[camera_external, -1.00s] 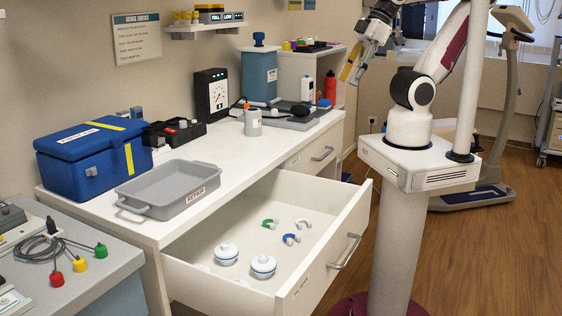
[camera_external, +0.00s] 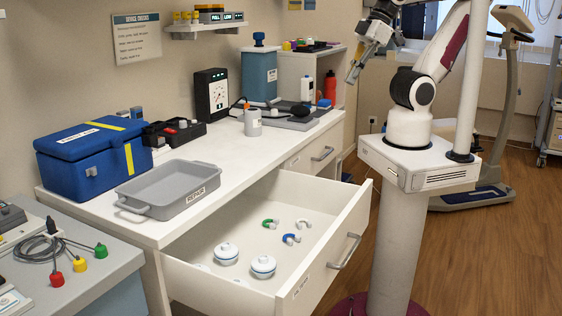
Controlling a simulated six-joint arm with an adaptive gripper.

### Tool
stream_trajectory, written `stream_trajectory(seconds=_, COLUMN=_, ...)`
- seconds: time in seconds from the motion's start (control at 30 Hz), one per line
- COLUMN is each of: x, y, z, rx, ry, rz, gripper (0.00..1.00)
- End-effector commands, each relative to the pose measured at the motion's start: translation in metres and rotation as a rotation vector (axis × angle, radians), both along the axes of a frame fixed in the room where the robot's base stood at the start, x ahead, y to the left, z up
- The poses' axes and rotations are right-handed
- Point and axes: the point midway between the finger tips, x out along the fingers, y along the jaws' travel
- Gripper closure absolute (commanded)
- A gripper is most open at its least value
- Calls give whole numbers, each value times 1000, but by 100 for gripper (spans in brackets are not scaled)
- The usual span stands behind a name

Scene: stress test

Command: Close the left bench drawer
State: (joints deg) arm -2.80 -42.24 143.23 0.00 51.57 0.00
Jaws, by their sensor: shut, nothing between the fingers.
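The left bench drawer (camera_external: 300,282) is pulled out wide from the white bench (camera_external: 232,168). Its grey bar handle (camera_external: 345,252) is on the front panel, which faces right toward my base. Inside lie two white round lidded pots (camera_external: 263,265) and several small curved clips, one of them green (camera_external: 271,223). My gripper (camera_external: 352,76) is shut and empty. It is high above the far end of the bench, well above and behind the drawer, touching nothing.
The right drawer (camera_external: 313,156) is shut. On the bench stand a grey repair tray (camera_external: 168,190), a blue box (camera_external: 92,155), a black gauge (camera_external: 211,95) and a small white container (camera_external: 252,123). Floor (camera_external: 475,270) shows right of my base.

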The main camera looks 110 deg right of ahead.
Motion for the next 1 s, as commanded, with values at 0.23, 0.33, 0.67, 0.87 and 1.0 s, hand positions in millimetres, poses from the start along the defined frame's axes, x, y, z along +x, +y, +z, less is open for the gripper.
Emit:
stream_trajectory(seconds=0.23, x=2, y=31, z=-21, rx=-12, ry=96, rz=135, gripper=100)
stream_trajectory(seconds=0.33, x=2, y=45, z=-31, rx=-25, ry=141, rz=197, gripper=100)
stream_trajectory(seconds=0.67, x=1, y=85, z=-64, rx=-117, ry=273, rz=415, gripper=100)
stream_trajectory(seconds=0.87, x=0, y=108, z=-84, rx=-196, ry=333, rz=563, gripper=100)
stream_trajectory(seconds=1.0, x=-2, y=124, z=-99, rx=-259, ry=369, rz=675, gripper=100)
